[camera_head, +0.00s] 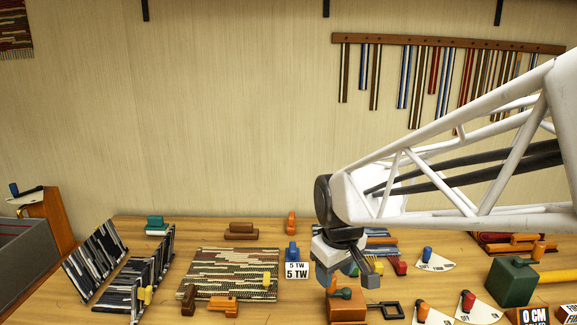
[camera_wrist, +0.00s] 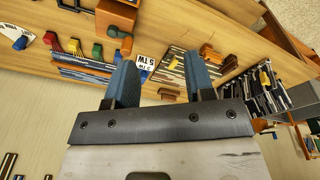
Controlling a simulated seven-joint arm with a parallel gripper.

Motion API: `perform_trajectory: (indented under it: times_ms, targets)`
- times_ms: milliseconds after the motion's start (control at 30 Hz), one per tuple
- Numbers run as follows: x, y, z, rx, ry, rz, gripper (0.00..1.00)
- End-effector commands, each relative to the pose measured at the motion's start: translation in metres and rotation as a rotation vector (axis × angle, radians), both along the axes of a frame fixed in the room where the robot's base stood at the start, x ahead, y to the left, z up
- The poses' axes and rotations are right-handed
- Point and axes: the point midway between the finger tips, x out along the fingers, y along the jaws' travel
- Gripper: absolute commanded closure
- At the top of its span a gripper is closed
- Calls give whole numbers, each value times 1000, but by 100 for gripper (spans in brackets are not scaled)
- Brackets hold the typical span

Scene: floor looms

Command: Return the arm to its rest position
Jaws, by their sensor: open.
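My gripper (camera_head: 347,278) hangs over the right-centre of the wooden bench (camera_head: 150,230), with my white lattice arm reaching in from the right. In the wrist view its two blue fingers (camera_wrist: 160,82) stand apart, with nothing held between them. In the head view an orange-brown block with a dark green knob (camera_head: 345,294) shows just below the fingers. I cannot tell the exact gap between them.
A striped woven mat (camera_head: 230,262) lies left of my gripper, with a "5 TW" sign (camera_head: 297,270) between. Dark striped panels (camera_head: 96,262) stand at the left. A green block (camera_head: 512,281) sits at the right. Coloured strips hang from a wall rail (camera_head: 445,41). The wall's middle is clear.

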Motion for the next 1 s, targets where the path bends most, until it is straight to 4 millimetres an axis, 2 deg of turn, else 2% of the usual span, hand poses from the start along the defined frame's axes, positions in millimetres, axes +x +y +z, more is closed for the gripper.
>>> perform_trajectory:
  times_ms: [100,300,600,800,1000]
  targets:
    - [-28,-20,7,11,-13,-91,51]
    - [-73,-48,14,31,-36,-245,51]
    - [-139,-79,13,62,-65,-465,51]
    - [-166,-89,10,76,-79,-556,51]
    - [-174,-92,8,79,-80,-584,51]
